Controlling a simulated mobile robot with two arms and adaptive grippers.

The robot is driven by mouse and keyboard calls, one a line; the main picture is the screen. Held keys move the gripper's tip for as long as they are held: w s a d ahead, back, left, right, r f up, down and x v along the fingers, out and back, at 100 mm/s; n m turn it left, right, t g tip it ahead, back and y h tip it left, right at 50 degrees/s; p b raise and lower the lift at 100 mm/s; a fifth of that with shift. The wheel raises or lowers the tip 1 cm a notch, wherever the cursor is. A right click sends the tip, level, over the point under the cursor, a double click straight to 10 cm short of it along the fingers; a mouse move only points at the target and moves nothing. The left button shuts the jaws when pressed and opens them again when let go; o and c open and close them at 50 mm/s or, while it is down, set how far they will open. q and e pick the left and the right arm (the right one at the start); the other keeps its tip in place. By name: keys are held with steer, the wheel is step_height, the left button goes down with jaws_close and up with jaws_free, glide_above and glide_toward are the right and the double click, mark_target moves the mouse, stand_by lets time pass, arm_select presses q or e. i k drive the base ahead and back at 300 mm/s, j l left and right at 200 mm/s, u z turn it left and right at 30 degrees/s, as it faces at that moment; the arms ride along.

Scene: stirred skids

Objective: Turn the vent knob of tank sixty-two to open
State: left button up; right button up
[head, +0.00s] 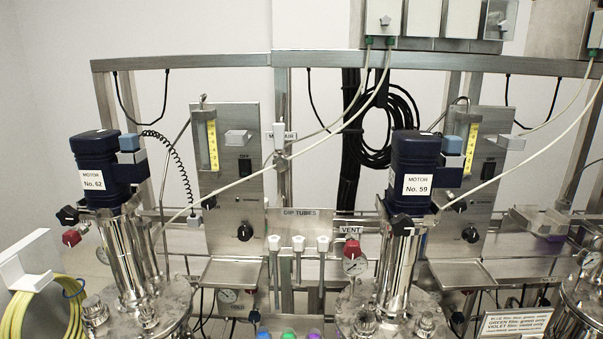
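Tank sixty-two is the steel vessel (150,305) at the left, under a dark blue motor (97,152) labelled "MOTOR No. 62" (92,180). A red knob (71,237) sits at its left side, with a black knob (67,215) just above. No vent label is readable beside this red knob, and its setting is too small to tell. Another red knob (352,248) sits under a "VENT" label (354,226), left of the motor labelled "No. 59" (417,185). Neither of my grippers is in view.
A white bracket with a coiled yellow hose (42,312) hangs at the left edge near tank sixty-two. A pale cable (225,187) runs slantwise across the front. Dip tubes (298,245) stand between the two tanks. Gauges and steel panels fill the rack behind.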

mark_target(70, 239)
steer(key=u, duration=1.25)
